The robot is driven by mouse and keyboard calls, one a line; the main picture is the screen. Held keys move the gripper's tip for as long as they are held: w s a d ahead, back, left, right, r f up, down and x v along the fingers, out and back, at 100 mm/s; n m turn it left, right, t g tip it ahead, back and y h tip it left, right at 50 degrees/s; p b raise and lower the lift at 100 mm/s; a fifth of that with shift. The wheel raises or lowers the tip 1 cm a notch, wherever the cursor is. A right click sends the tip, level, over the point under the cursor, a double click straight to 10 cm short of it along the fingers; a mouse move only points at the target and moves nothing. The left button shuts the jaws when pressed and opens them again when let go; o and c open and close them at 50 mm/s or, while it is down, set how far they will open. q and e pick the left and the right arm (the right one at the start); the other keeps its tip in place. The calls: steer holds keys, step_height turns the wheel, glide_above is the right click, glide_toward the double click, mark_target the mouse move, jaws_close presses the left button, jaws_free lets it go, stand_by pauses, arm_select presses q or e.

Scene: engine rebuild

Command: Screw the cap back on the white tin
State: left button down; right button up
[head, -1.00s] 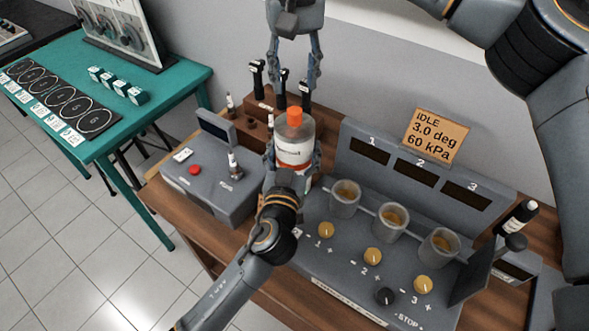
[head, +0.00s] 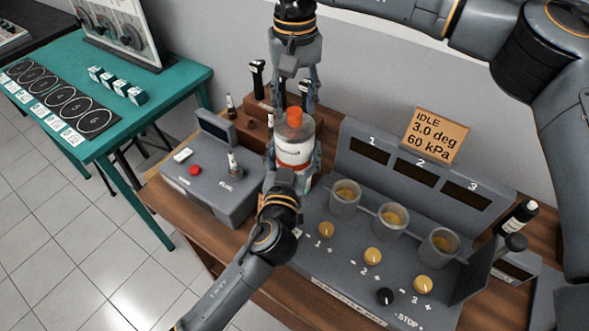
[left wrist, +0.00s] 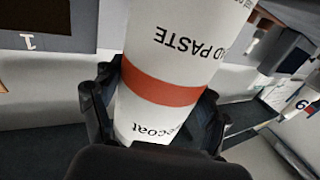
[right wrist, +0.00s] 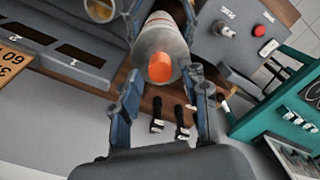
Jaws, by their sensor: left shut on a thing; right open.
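The white tin (head: 294,150) stands upright above the brown bench, with a grey top, an orange-red band and an orange cap (head: 295,116) on its top. My left gripper (head: 292,172) is shut around the tin's lower body; in the left wrist view the tin (left wrist: 175,60) fills the space between the fingers. My right gripper (head: 296,92) points down over the cap with its fingers apart. In the right wrist view the orange cap (right wrist: 160,67) lies between and beyond the open fingertips, not touched. I cannot tell how tightly the cap sits.
A grey console (head: 385,255) with three cups and yellow knobs is right of the tin. A grey box with a red button (head: 195,170) is left. Black-handled tools (head: 257,75) stand in a wooden rack behind. A teal table (head: 185,80) is at far left.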

steer(key=shift+f, duration=1.1)
